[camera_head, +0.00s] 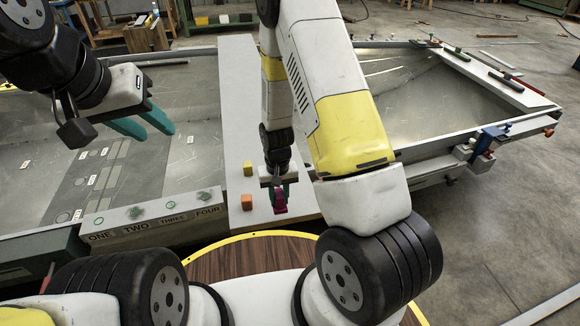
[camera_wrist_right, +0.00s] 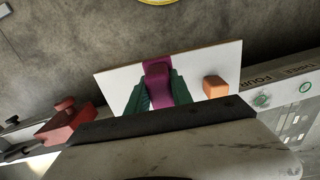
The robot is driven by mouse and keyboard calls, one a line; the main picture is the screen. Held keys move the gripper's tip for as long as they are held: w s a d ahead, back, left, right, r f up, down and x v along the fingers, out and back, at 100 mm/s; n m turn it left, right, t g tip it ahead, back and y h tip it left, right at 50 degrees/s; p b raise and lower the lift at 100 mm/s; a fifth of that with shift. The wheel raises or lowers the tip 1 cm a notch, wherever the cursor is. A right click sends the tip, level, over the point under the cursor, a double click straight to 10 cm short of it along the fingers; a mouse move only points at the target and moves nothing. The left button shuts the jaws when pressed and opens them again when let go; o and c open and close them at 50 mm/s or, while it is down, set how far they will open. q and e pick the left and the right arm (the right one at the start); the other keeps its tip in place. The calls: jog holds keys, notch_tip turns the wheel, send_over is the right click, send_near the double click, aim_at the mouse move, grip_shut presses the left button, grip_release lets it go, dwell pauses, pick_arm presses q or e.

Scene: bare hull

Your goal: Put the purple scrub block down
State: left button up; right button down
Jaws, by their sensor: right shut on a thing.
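The purple scrub block (camera_head: 280,202) is between the fingers of my right gripper (camera_head: 279,193), which is shut on it. It hangs at or just above the near end of a pale board (camera_head: 239,100); I cannot tell whether it touches. In the right wrist view the purple block (camera_wrist_right: 158,80) lies between the green fingers of the right gripper (camera_wrist_right: 158,92), over the pale board (camera_wrist_right: 115,85). My left gripper (camera_head: 160,128) is open and empty, above the grey panel at the left.
An orange block (camera_head: 246,202) stands on the board left of the purple block; it also shows in the right wrist view (camera_wrist_right: 215,87). A yellow block (camera_head: 248,169) stands farther back. A ledge labelled ONE to FOUR (camera_head: 150,222) lies left. Clamps (camera_head: 485,142) sit at the right rim.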

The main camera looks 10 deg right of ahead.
jog(key=w+d, duration=0.5)
jog(key=w+d+f, duration=0.1)
jog(key=w+d, duration=0.1)
jog(key=w, duration=0.1)
jog(key=shift+w+d, duration=0.15)
jog(key=shift+w+d+f, duration=0.1)
jog(key=shift+w+f, duration=0.05)
jog(key=shift+f, duration=0.75)
jog(key=shift+w+d+f, duration=0.1)
jog(key=shift+f, duration=0.75)
jog(key=shift+f, duration=0.2)
jog(key=c, duration=1.1)
grip_release()
